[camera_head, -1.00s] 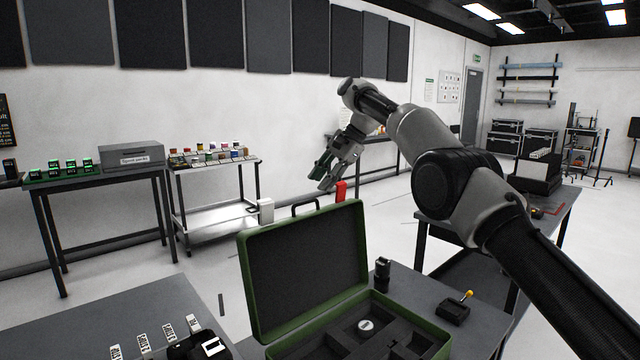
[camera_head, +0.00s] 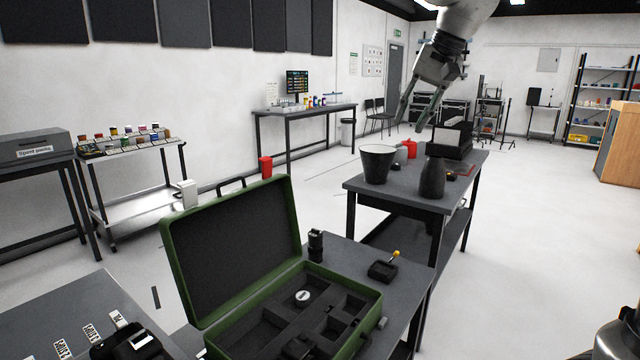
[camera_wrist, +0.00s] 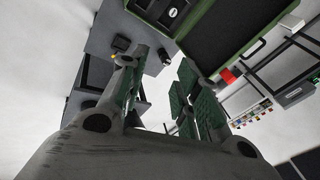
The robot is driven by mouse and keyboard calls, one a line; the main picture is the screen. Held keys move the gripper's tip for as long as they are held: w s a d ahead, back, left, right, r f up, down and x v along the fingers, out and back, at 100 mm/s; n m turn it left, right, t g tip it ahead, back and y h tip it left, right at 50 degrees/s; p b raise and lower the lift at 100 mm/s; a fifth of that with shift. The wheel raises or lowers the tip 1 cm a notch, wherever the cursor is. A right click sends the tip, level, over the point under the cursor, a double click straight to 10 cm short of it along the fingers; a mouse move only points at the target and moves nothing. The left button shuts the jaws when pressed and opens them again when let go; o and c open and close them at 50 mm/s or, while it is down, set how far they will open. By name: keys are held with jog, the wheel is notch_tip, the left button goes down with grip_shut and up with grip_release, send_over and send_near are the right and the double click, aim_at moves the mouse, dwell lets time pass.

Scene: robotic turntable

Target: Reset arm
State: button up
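My gripper (camera_head: 424,108) hangs from the raised arm at the top right of the head view, pointing down. Its two fingers are apart with nothing between them. In the wrist view my gripper (camera_wrist: 157,95) shows green finger pads standing well apart and empty. In the head view it appears in front of the far table's objects, high and touching nothing that I can see. Most of my arm is out of the head view's top edge.
An open green case (camera_head: 178,262) stands on the near table. A small black joystick box (camera_head: 383,270) sits beside it. A grey table (camera_head: 358,184) bears a dark bucket (camera_head: 377,164) and a dark vase (camera_head: 432,178). The floor between the tables is clear.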

jog(key=s+d+f+n+h, duration=0.1)
jog(key=s+d+f, duration=0.4)
jog(key=s, duration=0.4)
jog(key=s+d+f+n+h, duration=0.1)
jog(key=s+d+f, duration=0.4)
jog(key=s, duration=0.4)
jog(key=s+d+f+n+t+h, duration=0.1)
jog(key=s+d+f, duration=0.4)
jog(key=s, duration=0.5)
jog(key=shift+d+f, duration=0.2)
jog(key=shift+d, duration=0.65)
jog(key=shift+a+n, duration=0.15)
jog(key=shift+n, duration=0.15)
